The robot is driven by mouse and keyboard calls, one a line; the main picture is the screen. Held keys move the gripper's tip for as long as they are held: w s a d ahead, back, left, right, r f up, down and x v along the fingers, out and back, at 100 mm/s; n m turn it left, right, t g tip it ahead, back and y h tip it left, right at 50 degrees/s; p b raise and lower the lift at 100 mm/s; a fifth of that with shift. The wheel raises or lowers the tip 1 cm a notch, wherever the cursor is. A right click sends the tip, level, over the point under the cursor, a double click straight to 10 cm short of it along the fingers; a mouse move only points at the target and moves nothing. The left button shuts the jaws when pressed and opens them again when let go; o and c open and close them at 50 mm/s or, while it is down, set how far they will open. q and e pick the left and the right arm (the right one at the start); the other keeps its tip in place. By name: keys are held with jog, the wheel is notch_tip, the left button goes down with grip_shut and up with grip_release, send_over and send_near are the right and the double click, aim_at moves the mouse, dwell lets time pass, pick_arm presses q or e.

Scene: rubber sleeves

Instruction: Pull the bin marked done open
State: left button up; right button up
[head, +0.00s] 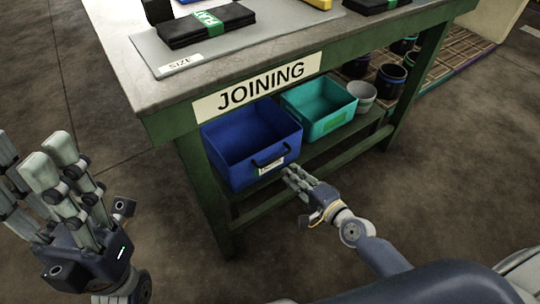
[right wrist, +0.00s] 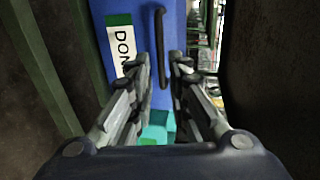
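The blue bin (head: 232,158) sits on the low shelf under the green table. Its front has a black handle (head: 270,158) and a white and green label. In the right wrist view the label (right wrist: 121,52) reads "DON", its end hidden by a finger, beside the upright black handle (right wrist: 159,42). My right gripper (head: 290,175) is just in front of the bin's face, below the handle in the head view. Its fingers (right wrist: 163,68) are apart, with the handle ahead of the gap; contact is not visible. My left gripper (head: 38,160) is raised at far left, open and empty.
A teal bin (head: 309,96) stands right of the blue bin, then a grey cup (head: 362,94). The tabletop edge with the JOINING sign (head: 259,86) overhangs the bins. Green table legs (head: 206,195) flank the shelf. The floor in front is clear.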

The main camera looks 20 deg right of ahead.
aim_at(275, 158)
jog(key=b+x, duration=0.1)
jog(key=x, duration=0.8)
jog(key=shift+w+a+b, duration=0.1)
jog(key=shift+w+b, duration=0.15)
jog(key=shift+b, duration=0.05)
grip_shut()
